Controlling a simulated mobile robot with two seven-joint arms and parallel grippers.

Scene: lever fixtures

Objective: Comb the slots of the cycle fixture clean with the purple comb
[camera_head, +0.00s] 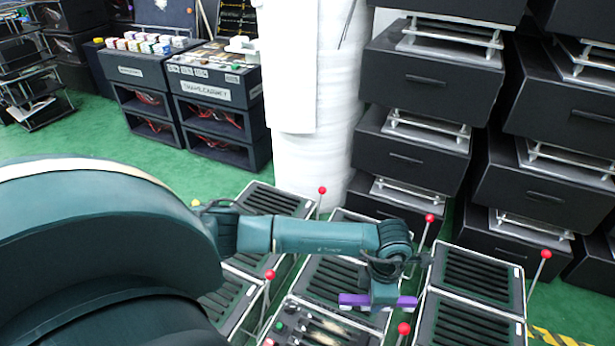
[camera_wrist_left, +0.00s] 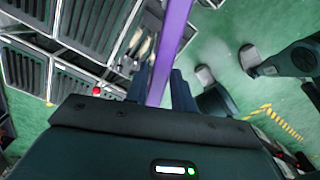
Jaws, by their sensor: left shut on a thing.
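My left gripper (camera_head: 384,292) is shut on the purple comb (camera_head: 352,300), which shows on both sides of the fingers as a straight bar. In the left wrist view the comb (camera_wrist_left: 170,45) runs up from between the two fingers (camera_wrist_left: 162,88). The comb is over the slotted black fixtures, near a panel with dark slots (camera_head: 328,276); I cannot tell whether it touches one. No label shows which fixture is the cycle fixture. Any comb teeth are hidden or too small to tell. My right gripper is not in view.
Several red-ball levers stand among the fixtures, one near the comb (camera_head: 404,328) and one at the right (camera_head: 546,254). A tray with small parts (camera_head: 312,325) lies in front. Black drawer units (camera_head: 440,75) and a white column (camera_head: 318,120) stand behind. Green floor is free at the back left.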

